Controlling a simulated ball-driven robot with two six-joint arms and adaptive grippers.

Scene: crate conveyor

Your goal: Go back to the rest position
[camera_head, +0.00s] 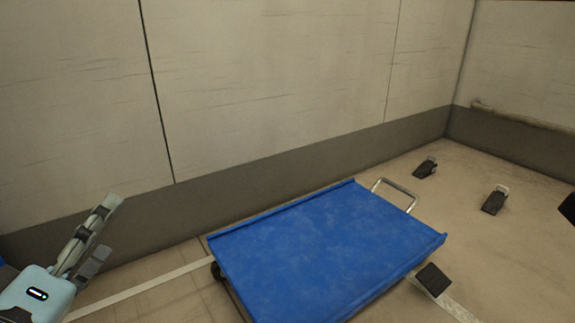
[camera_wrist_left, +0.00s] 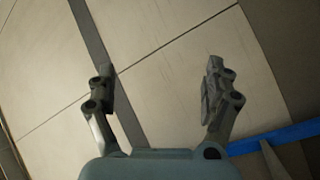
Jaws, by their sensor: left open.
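My left gripper (camera_head: 102,235) comes in at the lower left of the head view, with its fingers pointing up and to the right. In the left wrist view the left gripper (camera_wrist_left: 160,80) has its two fingers spread apart with nothing between them. My right gripper does not show in either view.
A blue platform cart (camera_head: 325,250) with a metal handle (camera_head: 396,193) stands at the centre right, its deck bare. Small black wedges (camera_head: 425,168) (camera_head: 495,200) (camera_head: 434,279) lie on the floor around it. A wall (camera_head: 270,90) closes off the back.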

